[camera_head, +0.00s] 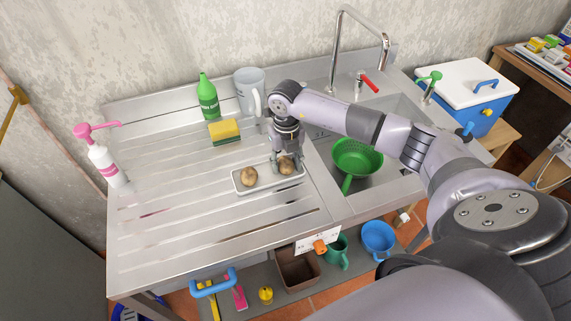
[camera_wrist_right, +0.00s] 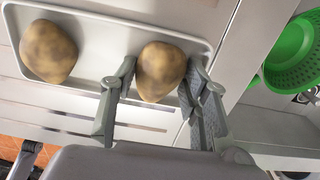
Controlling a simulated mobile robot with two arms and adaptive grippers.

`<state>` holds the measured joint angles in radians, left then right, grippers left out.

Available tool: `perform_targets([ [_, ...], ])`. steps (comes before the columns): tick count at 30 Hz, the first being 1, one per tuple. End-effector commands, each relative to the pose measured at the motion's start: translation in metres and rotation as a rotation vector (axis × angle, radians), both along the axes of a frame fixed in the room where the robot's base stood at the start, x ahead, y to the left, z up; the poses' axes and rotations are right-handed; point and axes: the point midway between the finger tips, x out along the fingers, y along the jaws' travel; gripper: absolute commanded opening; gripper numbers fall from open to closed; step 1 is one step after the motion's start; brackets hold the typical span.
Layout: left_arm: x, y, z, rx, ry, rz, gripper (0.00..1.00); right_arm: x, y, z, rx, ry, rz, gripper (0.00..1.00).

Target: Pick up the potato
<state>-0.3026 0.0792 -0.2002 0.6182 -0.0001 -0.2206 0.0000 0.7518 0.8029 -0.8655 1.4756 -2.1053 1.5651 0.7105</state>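Two brown potatoes lie on a small white tray (camera_head: 256,190) on the steel drainboard. The left potato (camera_head: 248,176) lies free; it also shows in the wrist view (camera_wrist_right: 48,51). The right potato (camera_head: 286,165) sits between the fingers of my right gripper (camera_head: 281,160). In the wrist view, the fingers (camera_wrist_right: 159,82) press close on both sides of this potato (camera_wrist_right: 160,71), with no clear gap. The potato appears still at tray level; whether it touches the tray is hard to see. My left gripper is not in view.
A green colander (camera_head: 357,158) sits in the sink right of the tray. A sponge (camera_head: 224,131), a green bottle (camera_head: 208,98) and a pale jug (camera_head: 248,90) stand behind. A pink pump bottle (camera_head: 105,163) stands at left. The drainboard left of the tray is clear.

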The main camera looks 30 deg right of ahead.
Motion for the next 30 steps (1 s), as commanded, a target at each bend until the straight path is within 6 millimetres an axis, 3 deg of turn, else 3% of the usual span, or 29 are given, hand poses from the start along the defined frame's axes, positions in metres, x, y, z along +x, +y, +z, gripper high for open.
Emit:
perform_targets([
  [12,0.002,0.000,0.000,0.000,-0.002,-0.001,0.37,0.000,0.000,0.001,0.000,0.000,-0.001,0.12],
  [23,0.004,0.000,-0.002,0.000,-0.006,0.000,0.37,0.001,0.000,0.006,0.001,-0.002,-0.001,0.12],
  [30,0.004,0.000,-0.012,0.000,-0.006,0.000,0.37,0.002,0.000,0.039,0.001,-0.006,0.000,0.12],
])
